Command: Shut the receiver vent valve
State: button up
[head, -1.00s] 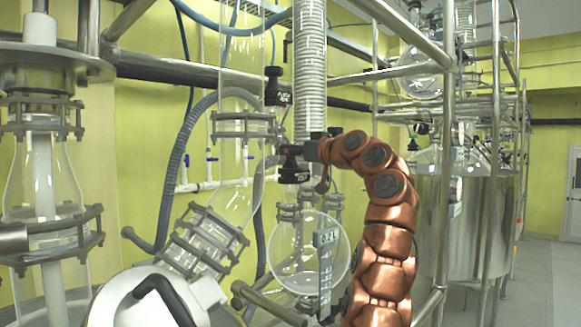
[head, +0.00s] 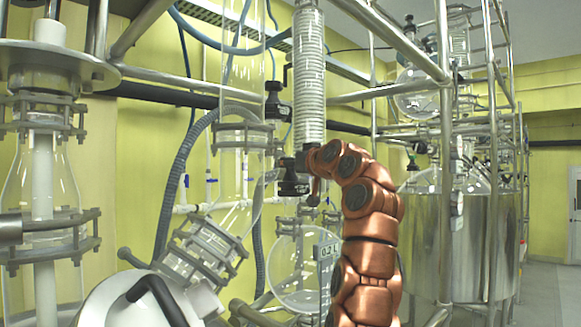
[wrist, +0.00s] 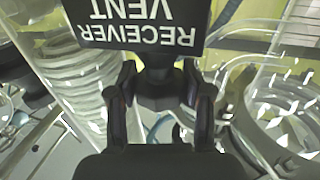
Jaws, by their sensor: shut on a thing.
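The receiver vent valve has a black knob (head: 292,183), seen in the head view beside the glass column, left of the ribbed hose. In the wrist view its black label (wrist: 137,24) reads "RECEIVER VENT" upside down. The dark valve part (wrist: 160,88) below the label lies between my fingers. My gripper (wrist: 160,80) is shut on it, one finger on each side. In the head view my gripper (head: 301,162) reaches the valve from the right and is small and partly hidden by my copper arm. I cannot tell the valve's turn angle.
A second black valve (head: 275,101) sits above on the same column. A round glass flask (head: 290,275) is below. Steel frame tubes (head: 444,130) and a steel vessel (head: 475,240) stand to the right.

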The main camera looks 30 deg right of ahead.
jog(key=shift+a+f+m+h+b, duration=0.1)
jog(key=shift+m+h+b, duration=0.6)
jog(key=shift+h, duration=0.4)
jog(key=shift+h, duration=0.3)
jog(key=shift+m, duration=0.3)
jog(key=shift+m+g+h+b, duration=0.4)
jog(key=shift+m+h, duration=0.3)
jog(key=shift+h, duration=0.5)
jog(key=shift+m+g+h, duration=0.7)
jog(key=shift+m+h, duration=0.2)
jog(key=shift+h, duration=0.5)
jog(key=shift+m+g+h, duration=0.4)
jog(key=shift+m+h, duration=0.2)
jog(key=shift+h, duration=0.1)
jog(key=shift+m+g+h, duration=0.7)
jog(key=shift+m+h, duration=0.1)
jog(key=shift+h, duration=0.2)
